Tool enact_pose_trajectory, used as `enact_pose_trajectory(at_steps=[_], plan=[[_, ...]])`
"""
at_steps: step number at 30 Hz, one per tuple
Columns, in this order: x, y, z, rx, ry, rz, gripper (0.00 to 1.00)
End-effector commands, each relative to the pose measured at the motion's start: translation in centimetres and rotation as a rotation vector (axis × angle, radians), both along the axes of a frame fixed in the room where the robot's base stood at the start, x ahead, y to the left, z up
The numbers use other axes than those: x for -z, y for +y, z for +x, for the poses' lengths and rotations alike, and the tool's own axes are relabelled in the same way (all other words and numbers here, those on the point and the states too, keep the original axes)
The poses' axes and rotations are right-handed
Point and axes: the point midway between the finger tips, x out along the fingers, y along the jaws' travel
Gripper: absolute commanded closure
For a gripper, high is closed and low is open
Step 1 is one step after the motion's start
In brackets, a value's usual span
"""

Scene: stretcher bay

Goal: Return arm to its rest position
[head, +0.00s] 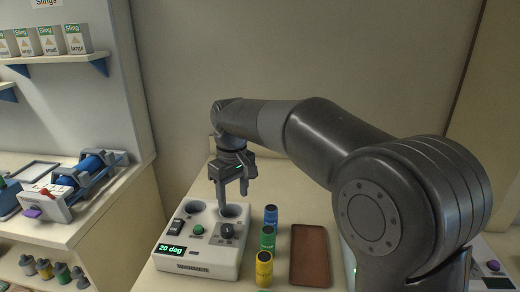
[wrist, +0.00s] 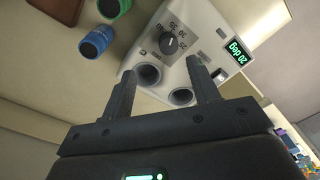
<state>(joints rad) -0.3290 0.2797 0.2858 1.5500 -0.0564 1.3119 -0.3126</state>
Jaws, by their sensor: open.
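My gripper (head: 234,200) hangs pointing down over the back of a white warmer box (head: 172,254) in the head view. In the wrist view my gripper (wrist: 160,68) is open, its two fingers apart with nothing between them. The box (wrist: 205,25) has two round wells, which look empty, a black dial (head: 227,231) and a green display (head: 171,249) reading 20 deg. One finger overlaps the rear right well in the head view, so I cannot tell its height above it. My arm reaches in from the right, bent and extended over the bench.
Blue (head: 270,214), green (head: 267,238) and yellow (head: 264,268) bottles stand in a row right of the box. A brown tray (head: 309,256) lies beside them, empty. A side counter at left holds a blue-rolled device (head: 92,165); boxes (head: 50,40) sit on a shelf above. A wall stands behind.

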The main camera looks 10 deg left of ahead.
Motion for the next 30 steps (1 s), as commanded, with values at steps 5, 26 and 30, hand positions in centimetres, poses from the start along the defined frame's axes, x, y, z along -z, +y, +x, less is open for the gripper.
enact_pose_trajectory(at_steps=[5, 26, 30], plan=[[-2.4, -5.8, -2.2, 0.134, -0.080, 0.004, 0.45], [-2.5, -25.7, -17.0, 0.729, -0.366, 0.124, 0.45], [-1.0, -27.9, -19.9, 0.827, -0.409, 0.162, 0.45]])
